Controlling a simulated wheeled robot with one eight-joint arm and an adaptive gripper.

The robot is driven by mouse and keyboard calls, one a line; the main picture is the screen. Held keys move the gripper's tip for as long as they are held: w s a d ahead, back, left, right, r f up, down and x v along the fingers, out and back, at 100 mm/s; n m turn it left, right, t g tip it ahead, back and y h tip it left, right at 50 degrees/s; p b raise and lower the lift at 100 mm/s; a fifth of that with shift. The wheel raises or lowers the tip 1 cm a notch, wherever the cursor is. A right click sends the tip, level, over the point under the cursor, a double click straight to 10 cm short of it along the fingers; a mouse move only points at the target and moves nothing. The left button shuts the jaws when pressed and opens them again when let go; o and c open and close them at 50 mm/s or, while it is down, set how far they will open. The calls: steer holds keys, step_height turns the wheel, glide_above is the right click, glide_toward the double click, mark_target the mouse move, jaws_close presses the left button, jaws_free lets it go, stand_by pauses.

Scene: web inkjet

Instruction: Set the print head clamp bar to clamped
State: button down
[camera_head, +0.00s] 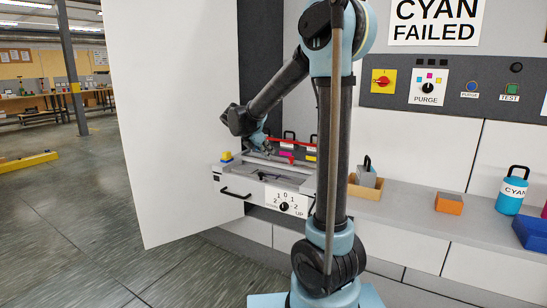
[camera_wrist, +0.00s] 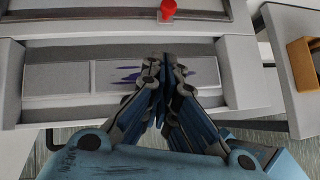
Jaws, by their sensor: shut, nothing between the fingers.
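A red bar (camera_head: 291,143) lies across the back of the open print unit in the head view, partly hidden by my arm; I cannot tell for sure that it is the clamp bar or how it is set. In the wrist view a red knob (camera_wrist: 167,10) sits at the top edge, on a grey ledge beyond a pale strip with purple smears (camera_wrist: 130,75). My gripper (camera_wrist: 160,65) is shut and empty, pointing at that strip, short of the knob and apart from it. In the head view my gripper is small and partly hidden by my arm.
A tall white open door panel (camera_head: 175,110) stands left of the print unit. A drawer front with a black handle (camera_head: 235,193) and a dial (camera_head: 284,207) faces forward. A wooden tray (camera_head: 365,190), an orange block (camera_head: 449,203) and a cyan bottle (camera_head: 511,195) stand on the right ledge.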

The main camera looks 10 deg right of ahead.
steer(key=x, duration=0.9)
steer(key=shift+w+d+r, duration=0.15)
steer(key=shift+w+d, duration=0.75)
steer(key=shift+d, duration=0.25)
steer(key=shift+w+d, duration=0.25)
steer(key=shift+d, duration=0.05)
